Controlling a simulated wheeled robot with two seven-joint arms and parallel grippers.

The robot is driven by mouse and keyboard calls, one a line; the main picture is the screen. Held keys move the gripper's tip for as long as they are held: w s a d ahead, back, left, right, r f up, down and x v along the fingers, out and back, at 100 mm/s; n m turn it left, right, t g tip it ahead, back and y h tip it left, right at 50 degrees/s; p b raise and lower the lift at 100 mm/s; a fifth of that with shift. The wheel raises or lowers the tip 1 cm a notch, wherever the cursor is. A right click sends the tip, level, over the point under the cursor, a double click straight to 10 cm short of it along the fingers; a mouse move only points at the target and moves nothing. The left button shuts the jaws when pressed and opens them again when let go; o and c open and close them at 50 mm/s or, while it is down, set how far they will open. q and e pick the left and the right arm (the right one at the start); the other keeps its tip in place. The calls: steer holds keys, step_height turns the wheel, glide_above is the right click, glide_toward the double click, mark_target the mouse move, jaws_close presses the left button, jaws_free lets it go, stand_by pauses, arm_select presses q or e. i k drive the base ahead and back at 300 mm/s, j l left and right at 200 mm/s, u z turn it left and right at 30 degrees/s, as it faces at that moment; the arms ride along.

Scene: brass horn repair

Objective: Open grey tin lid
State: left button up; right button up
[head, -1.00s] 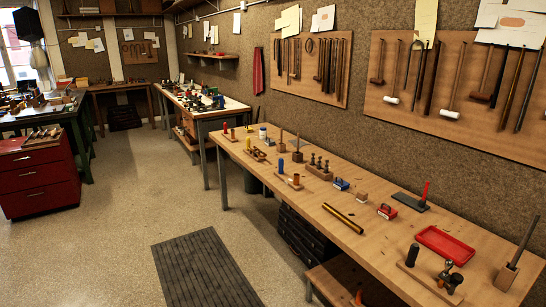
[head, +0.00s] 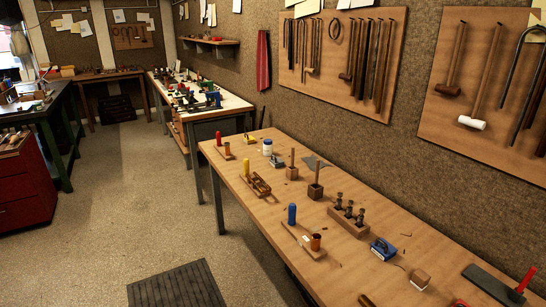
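I cannot pick out a grey tin with certainty. A small grey-blue item (head: 276,160) lies on the long wooden bench (head: 268,220), beside a white jar with a blue lid (head: 267,147); it is too small to tell whether it is a tin or has a lid. A blue box-like item (head: 383,248) sits nearer on the same bench. Neither of my grippers is in view.
The bench also holds a wooden block with dark pegs (head: 348,216), a blue-handled tool on a board (head: 292,214) and a small wooden block (head: 419,279). A dark mat (head: 178,287) lies on the floor. Open floor runs left of the bench.

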mark_target(275, 160)
steer(key=i, duration=0.7)
steer(key=i+j+z, duration=0.15)
steer(key=i+j, duration=0.15)
steer(key=i+j+z, duration=0.15)
steer(key=i+j, duration=0.15)
steer(key=j, duration=0.2)
steer(key=i+j+z, duration=0.2)
steer(key=j, duration=0.3)
steer(key=i, duration=0.1)
